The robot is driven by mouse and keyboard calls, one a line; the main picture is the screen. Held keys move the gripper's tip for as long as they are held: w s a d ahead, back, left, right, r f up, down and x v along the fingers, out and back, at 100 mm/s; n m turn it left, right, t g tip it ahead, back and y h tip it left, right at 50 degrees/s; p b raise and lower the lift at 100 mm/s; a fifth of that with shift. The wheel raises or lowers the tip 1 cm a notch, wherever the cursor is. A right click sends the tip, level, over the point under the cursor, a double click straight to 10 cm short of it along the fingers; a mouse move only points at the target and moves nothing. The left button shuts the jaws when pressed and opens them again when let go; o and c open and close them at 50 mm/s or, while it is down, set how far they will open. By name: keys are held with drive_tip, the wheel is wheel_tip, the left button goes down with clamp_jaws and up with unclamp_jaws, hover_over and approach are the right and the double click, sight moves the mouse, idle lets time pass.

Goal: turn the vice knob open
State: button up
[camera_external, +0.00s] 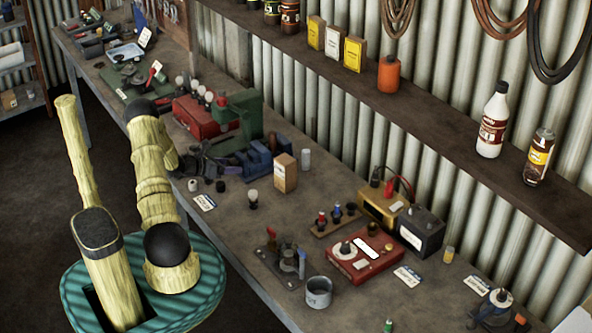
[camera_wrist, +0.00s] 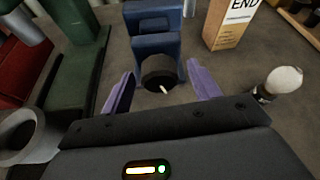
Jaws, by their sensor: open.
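The blue vice (camera_wrist: 152,48) stands on the bench ahead of my gripper in the wrist view. Its round dark knob (camera_wrist: 157,77) faces me and has a pale mark or pin on its front. My gripper (camera_wrist: 161,72) is open, with one purple finger on each side of the knob. I cannot tell whether either finger touches it. In the external view, the blue vice (camera_external: 258,160) is on the bench in front of the green machine. My gripper (camera_external: 208,168) reaches it from the left, partly hidden among dark parts, and the knob is not clear there.
A cardboard box (camera_wrist: 232,20) stands right of the vice. A white-topped knob on a dark base (camera_wrist: 284,80) is nearer on the right. Green machine parts (camera_wrist: 78,85) and a grey ring (camera_wrist: 28,135) crowd the left. A shelf (camera_external: 400,115) runs above the bench.

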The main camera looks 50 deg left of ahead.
drive_tip(key=c, duration=1)
drive_tip(key=shift+o, duration=0.2)
drive_tip(key=shift+n+h, duration=0.3)
drive_tip(key=shift+n, duration=0.2)
drive_tip(key=o, duration=1)
drive_tip(key=shift+c, duration=0.2)
drive_tip(key=shift+s, duration=0.1)
drive_tip(key=b+v, duration=0.3)
drive_tip(key=v, duration=1.4)
drive_tip(key=shift+b, duration=0.3)
drive_tip(key=shift+s+r, duration=0.1)
